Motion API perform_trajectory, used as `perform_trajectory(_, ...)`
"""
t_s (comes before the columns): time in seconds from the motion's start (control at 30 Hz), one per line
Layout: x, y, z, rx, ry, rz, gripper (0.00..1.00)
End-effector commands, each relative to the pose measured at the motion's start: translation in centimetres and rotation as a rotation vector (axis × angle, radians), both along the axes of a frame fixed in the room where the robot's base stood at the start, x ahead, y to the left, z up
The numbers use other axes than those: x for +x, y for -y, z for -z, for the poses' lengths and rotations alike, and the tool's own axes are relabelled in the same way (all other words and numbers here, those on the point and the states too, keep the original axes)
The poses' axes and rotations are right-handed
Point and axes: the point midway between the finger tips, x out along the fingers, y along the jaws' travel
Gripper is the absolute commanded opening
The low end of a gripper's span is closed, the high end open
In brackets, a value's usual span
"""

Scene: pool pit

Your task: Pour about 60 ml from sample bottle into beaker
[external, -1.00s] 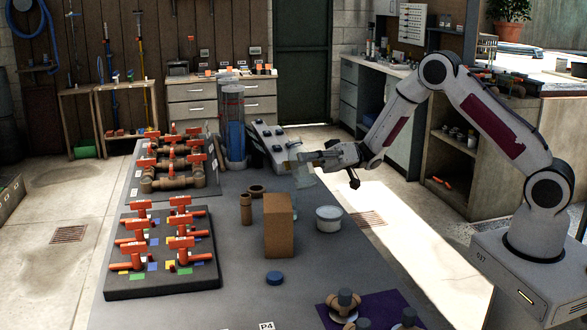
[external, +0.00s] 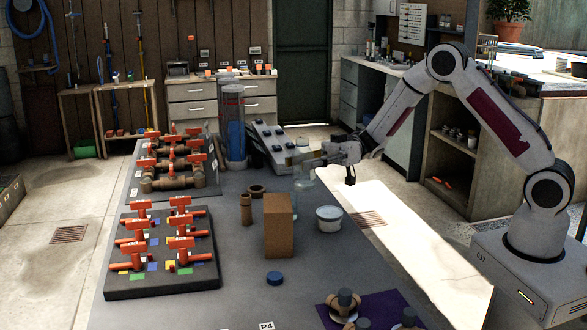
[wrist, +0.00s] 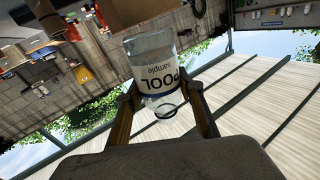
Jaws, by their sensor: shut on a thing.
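My gripper (external: 303,158) is shut on a clear sample bottle (external: 304,178) and holds it above the far part of the grey bench. In the wrist view the bottle (wrist: 152,75) sits between both fingers, with a white "POOL sample" label. That view is inverted, and the bottle looks close to upright with its narrow mouth end at the picture's bottom. The liquid level inside is not clear. I cannot make out a beaker for certain; a round white tub (external: 328,220) stands on the bench below and right of the bottle.
A tall brown block (external: 278,226) stands left of the tub. A blue disc (external: 274,278) lies in front of it. Brown pipe fittings (external: 246,208) stand behind left. A board of orange valves (external: 160,270) fills the left. A tall blue-filled cylinder (external: 233,135) stands behind.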

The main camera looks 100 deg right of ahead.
Motion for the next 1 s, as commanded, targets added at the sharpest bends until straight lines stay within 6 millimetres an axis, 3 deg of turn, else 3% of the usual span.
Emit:
perform_trajectory(0.37,-0.05,-0.31,-0.99,-0.127,0.024,0.002,0.13)
perform_trajectory(1.0,-0.06,-0.32,-1.03,-0.136,0.026,0.002,0.13)
